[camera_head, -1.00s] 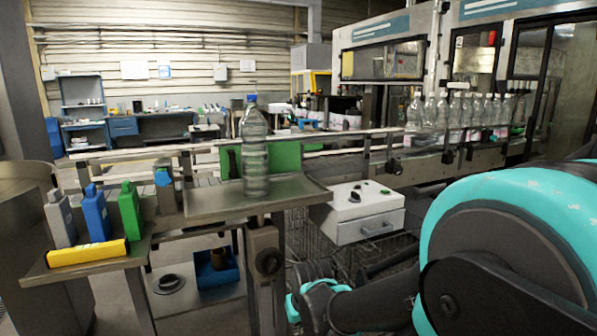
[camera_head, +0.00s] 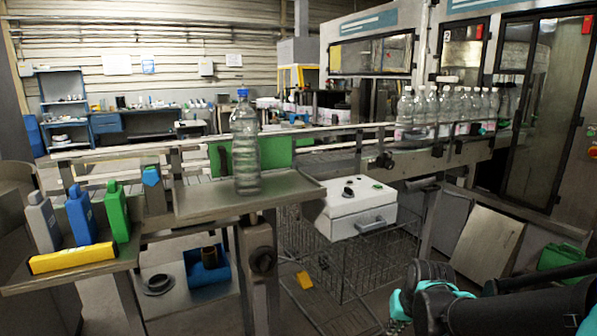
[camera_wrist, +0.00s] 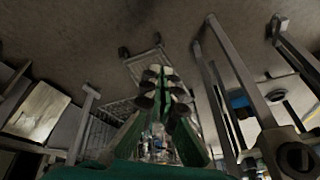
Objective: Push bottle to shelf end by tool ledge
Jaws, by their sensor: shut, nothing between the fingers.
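A clear bottle (camera_head: 246,150) with a blue cap stands upright near the middle of the metal shelf (camera_head: 205,207) in the head view. The tool ledge (camera_head: 22,280) is to the left of the shelf and a little lower. It holds grey, blue and green containers and a yellow block. My gripper (camera_wrist: 166,88) shows in the wrist view, with its dark fingertips together and nothing between them. It is apart from the shelf. In the head view part of my arm shows at the lower right, and I cannot make out the fingertips there.
A white control box (camera_head: 352,210) sits right of the shelf, above a wire cart (camera_head: 350,265). A conveyor carries several clear bottles (camera_head: 450,108) behind. A green panel (camera_head: 275,153) stands behind the bottle. Shelf legs (camera_wrist: 240,80) show in the wrist view. The shelf around the bottle is clear.

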